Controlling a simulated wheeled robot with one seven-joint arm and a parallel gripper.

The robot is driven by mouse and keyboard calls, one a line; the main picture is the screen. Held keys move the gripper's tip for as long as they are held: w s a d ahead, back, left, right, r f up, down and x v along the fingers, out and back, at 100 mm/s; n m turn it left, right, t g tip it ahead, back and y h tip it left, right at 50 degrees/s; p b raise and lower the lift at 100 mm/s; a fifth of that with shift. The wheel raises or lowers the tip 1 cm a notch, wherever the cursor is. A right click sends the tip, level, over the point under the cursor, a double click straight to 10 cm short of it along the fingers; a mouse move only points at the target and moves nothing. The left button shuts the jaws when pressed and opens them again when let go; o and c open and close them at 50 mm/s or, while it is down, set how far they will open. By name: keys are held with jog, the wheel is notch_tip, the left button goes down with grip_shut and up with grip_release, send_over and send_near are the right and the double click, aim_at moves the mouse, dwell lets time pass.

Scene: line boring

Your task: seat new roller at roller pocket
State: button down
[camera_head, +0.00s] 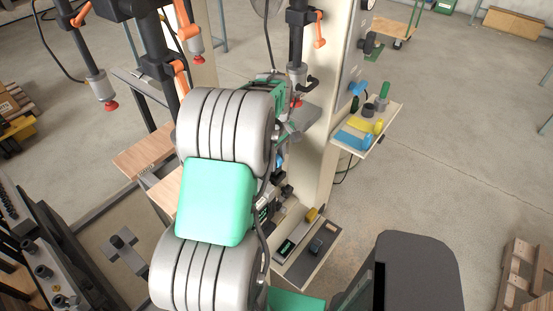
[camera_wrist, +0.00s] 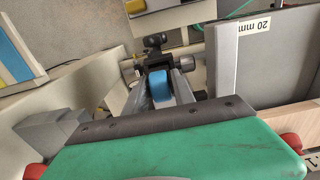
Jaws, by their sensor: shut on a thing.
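In the wrist view a green body with a dark front strip fills the bottom, close to the camera. Beyond it, two narrow grey bars run forward as the fingers of my gripper (camera_wrist: 167,92). A small blue piece (camera_wrist: 160,88) shows between them; I take it to be the new roller, though its shape is largely hidden. A black mechanism with a grey-ended cylinder (camera_wrist: 187,62) lies just beyond the fingertips. I cannot make out the roller pocket or whether the roller touches it. In the head view my arm covers the gripper and the roller.
In the head view, clamps with red tips (camera_head: 110,105) hang nearby, and a shelf (camera_head: 372,128) with coloured items is on the machine's right.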

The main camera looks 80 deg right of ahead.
jog(key=shift+f, duration=0.15)
jog(key=shift+f+b, duration=0.3)
jog(key=shift+b, duration=0.05)
jog(key=shift+f+b, duration=0.7)
jog(key=shift+f, duration=0.45)
jog(key=c, duration=1)
grip_release()
jog(key=shift+o, duration=0.2)
jog(key=shift+r, duration=0.1)
jog(key=shift+r+p, duration=2.5)
jog(key=shift+r, duration=1.35)
